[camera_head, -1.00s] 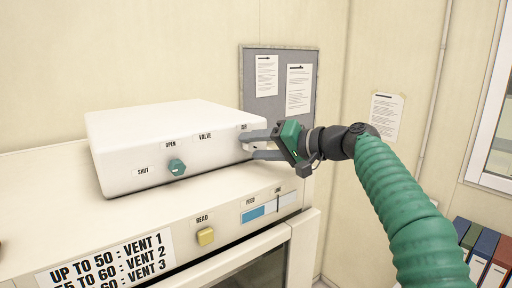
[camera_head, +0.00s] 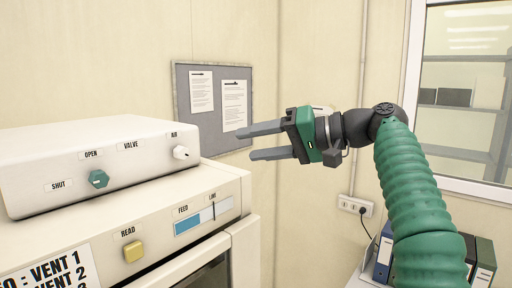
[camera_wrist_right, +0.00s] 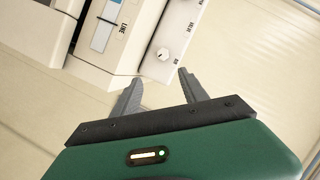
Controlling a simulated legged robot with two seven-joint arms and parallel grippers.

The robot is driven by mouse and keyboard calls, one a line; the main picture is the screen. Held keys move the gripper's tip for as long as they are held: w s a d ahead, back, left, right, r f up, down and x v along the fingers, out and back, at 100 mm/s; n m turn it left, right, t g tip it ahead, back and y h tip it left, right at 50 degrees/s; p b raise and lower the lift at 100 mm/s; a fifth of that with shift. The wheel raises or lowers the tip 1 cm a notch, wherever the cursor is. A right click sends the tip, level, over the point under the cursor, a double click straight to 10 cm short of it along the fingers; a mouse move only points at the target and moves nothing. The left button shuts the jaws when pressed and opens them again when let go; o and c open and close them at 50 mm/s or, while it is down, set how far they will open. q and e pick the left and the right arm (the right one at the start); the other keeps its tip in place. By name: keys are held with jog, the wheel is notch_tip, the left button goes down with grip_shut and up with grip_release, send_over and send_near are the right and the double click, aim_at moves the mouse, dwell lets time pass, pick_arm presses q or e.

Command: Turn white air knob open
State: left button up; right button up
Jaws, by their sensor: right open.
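The white air knob (camera_head: 181,152) sits at the right end of the white box's front face, under the AIR label, in the head view. It also shows in the right wrist view (camera_wrist_right: 163,54), beyond and between my fingertips. My right gripper (camera_head: 245,143) is open and empty, to the right of the knob and clear of it. In the right wrist view its two fingers (camera_wrist_right: 160,82) stand apart with nothing between them. The white box (camera_head: 100,150) rests on the cream machine. My left gripper is not in view.
A green valve knob (camera_head: 98,179) is on the same face, between the OPEN and SHUT labels. Below are a yellow READ button (camera_head: 133,251) and a blue-and-white FEED panel (camera_head: 190,224). A grey notice board (camera_head: 213,103) hangs on the wall behind. Binders (camera_head: 383,252) stand at lower right.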

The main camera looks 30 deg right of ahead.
aim_at(183, 154)
jog(key=shift+w+a, duration=0.1)
jog(key=shift+a, duration=0.05)
